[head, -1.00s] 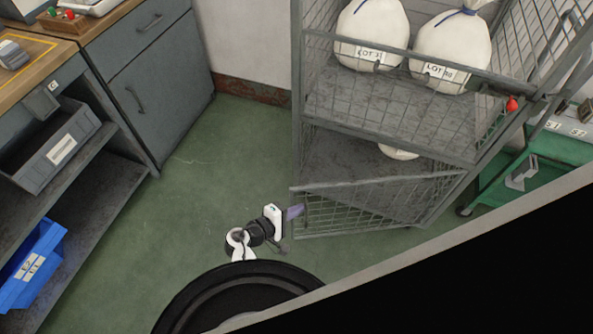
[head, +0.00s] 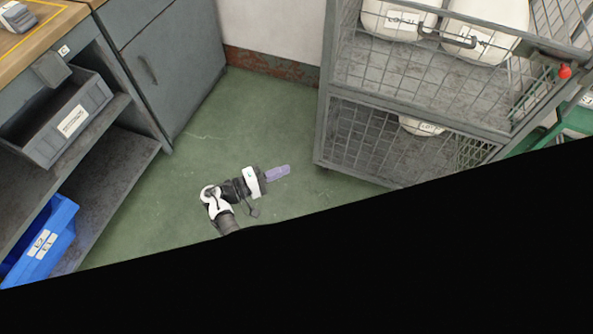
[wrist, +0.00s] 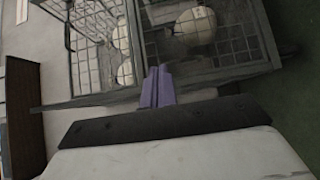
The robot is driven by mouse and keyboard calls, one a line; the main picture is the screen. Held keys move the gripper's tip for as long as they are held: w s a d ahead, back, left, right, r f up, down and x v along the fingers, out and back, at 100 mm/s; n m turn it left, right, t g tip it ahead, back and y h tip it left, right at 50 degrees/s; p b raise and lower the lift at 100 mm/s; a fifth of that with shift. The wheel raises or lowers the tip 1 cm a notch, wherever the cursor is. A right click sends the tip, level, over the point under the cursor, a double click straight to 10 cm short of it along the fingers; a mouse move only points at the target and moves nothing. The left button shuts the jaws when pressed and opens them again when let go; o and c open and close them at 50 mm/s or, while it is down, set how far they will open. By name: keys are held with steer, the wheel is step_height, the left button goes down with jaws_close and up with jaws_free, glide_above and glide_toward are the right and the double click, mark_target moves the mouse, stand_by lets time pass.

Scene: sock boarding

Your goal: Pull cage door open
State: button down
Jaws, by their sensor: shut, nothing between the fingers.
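The wire cage (head: 325,128) stands at the right in the head view. Its lower front has a mesh door panel (head: 375,150), which looks flush or nearly flush with the cage front. A white bag (head: 421,126) shows behind the mesh. My gripper (head: 287,169), with purple fingers, is low over the floor, left of the cage's lower left corner, with a gap in the picture. In the wrist view its shut fingers (wrist: 157,87) overlap a grey frame bar (wrist: 225,73) with mesh beyond; I cannot tell whether they touch.
A workbench with a grey cabinet (head: 165,65) and a grey bin (head: 65,120) stands at the left. A blue bin (head: 40,243) is lower left. Green floor (head: 240,120) between bench and cage is clear. Black covers the lower right of the head view.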

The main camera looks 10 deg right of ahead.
steer(key=s+d+p, duration=0.2)
steer(key=d, duration=0.6)
steer(key=shift+d+p, duration=0.35)
steer(key=shift+p, duration=0.05)
stand_by(1.2)
